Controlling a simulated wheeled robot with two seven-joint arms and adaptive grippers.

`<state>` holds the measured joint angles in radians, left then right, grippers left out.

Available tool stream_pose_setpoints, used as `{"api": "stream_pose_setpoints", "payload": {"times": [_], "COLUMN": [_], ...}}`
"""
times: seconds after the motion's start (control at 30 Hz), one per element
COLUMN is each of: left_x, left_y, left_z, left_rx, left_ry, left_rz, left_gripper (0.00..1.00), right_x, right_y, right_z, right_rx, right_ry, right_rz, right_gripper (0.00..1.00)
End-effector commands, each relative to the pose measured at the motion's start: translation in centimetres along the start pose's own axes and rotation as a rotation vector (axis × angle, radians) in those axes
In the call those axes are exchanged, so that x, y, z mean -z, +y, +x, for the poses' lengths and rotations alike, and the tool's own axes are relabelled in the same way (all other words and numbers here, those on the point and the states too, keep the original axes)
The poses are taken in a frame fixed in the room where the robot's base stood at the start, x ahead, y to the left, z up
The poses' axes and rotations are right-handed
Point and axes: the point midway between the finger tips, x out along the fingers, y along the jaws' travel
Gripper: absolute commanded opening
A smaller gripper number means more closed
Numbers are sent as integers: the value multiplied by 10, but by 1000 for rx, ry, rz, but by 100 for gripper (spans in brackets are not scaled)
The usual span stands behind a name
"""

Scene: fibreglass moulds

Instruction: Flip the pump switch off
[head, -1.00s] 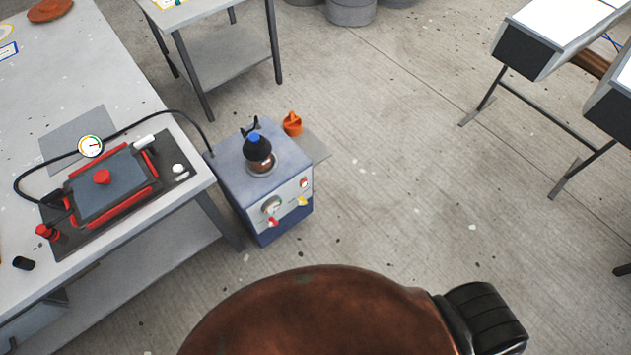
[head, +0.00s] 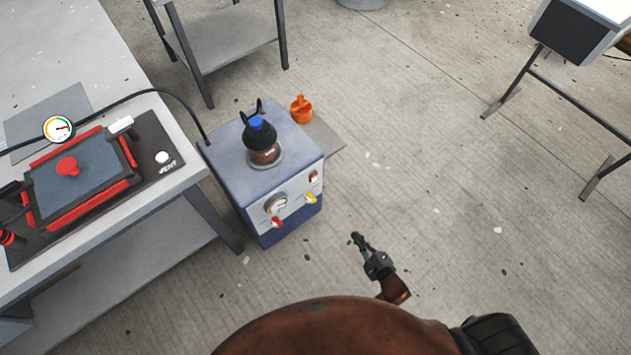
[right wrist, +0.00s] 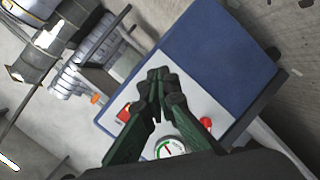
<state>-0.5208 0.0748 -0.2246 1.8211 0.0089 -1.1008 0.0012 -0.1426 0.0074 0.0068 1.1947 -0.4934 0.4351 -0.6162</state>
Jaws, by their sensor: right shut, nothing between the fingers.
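The pump (head: 262,170) is a blue-grey box on the floor beside the workbench. Its pale front panel carries a small red switch (head: 313,177), a round gauge, a red lever (head: 277,222) and a yellow lever (head: 311,198). My right gripper (head: 357,239) is shut and empty, in front of and to the right of the panel, apart from it in the head view. In the right wrist view the shut fingers (right wrist: 160,78) overlap the panel, with the red switch (right wrist: 124,113) just left of them and the gauge (right wrist: 168,150) below. I cannot tell the switch's position. My left gripper is not in view.
The workbench (head: 150,218) with a red-clamped mould (head: 85,178) stands at left. A black hose runs from it to the pump. A bottle (head: 261,142) sits on the pump top; an orange object (head: 301,109) is behind.

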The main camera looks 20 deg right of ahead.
Motion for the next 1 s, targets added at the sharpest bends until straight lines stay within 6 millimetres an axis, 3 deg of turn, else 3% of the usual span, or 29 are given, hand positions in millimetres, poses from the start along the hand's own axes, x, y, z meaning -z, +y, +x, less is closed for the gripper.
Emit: {"api": "stream_pose_setpoints", "payload": {"times": [0.03, 0.13, 0.3, 0.4, 0.83, 1.0], "left_x": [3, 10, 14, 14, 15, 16], "left_y": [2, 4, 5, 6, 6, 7], "left_z": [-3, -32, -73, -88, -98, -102], "left_rx": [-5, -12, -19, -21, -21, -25], "left_ry": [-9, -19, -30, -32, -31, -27], "left_rz": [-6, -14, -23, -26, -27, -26], "left_gripper": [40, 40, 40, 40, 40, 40], "right_x": [8, 38, 76, 90, 98, 102], "right_y": [8, 45, 85, 97, 106, 108], "right_z": [16, 31, 38, 37, 36, 48], "right_rx": [-55, -169, -312, -358, -383, -384], "right_ry": [54, 154, 259, 290, 306, 308], "right_rz": [-83, -250, -457, -524, -557, -556], "right_gripper": [0, 0, 0, 0, 0, 0]}}
